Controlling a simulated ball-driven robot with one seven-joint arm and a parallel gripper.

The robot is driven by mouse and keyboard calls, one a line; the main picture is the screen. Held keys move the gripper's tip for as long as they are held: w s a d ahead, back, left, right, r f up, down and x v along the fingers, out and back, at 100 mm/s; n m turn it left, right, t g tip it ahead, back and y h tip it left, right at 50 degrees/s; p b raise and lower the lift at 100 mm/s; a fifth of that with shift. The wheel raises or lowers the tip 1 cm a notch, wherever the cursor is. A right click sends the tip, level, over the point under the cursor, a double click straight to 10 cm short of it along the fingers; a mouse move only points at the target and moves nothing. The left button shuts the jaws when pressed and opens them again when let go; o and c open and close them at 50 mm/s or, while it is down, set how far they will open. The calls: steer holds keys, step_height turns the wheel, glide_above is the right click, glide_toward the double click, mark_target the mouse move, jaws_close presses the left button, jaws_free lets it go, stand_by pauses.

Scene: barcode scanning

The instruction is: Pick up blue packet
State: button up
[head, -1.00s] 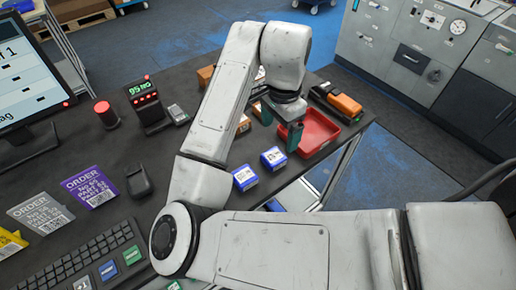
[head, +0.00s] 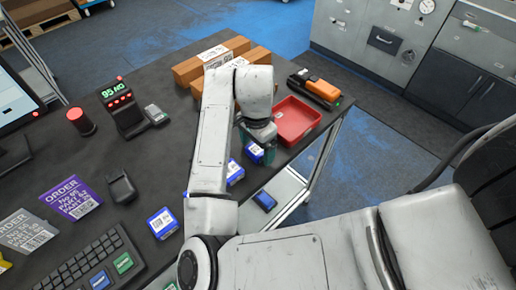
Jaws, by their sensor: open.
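A blue packet with a white label (head: 254,153) lies on the dark table just left of the red tray. My gripper (head: 256,150) points down at this packet with its dark green fingers apart, one on either side of it in the picture. I cannot tell whether the fingers touch it or how far down they reach. A second blue packet (head: 235,173) lies nearer, partly hidden by my arm. Another blue packet (head: 163,223) lies to the left of my arm, near the keyboard.
The red tray (head: 299,124) stands right of my gripper by the table edge. Cardboard boxes (head: 200,67) and an orange-and-black scanner (head: 321,89) lie behind. A dark blue item (head: 265,200) is on the lower shelf. A price display (head: 122,110) stands left.

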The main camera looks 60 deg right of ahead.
steer(key=shift+f, duration=0.25)
steer(key=c, duration=1.2)
steer(key=shift+r, duration=0.15)
steer(key=shift+c, duration=0.2)
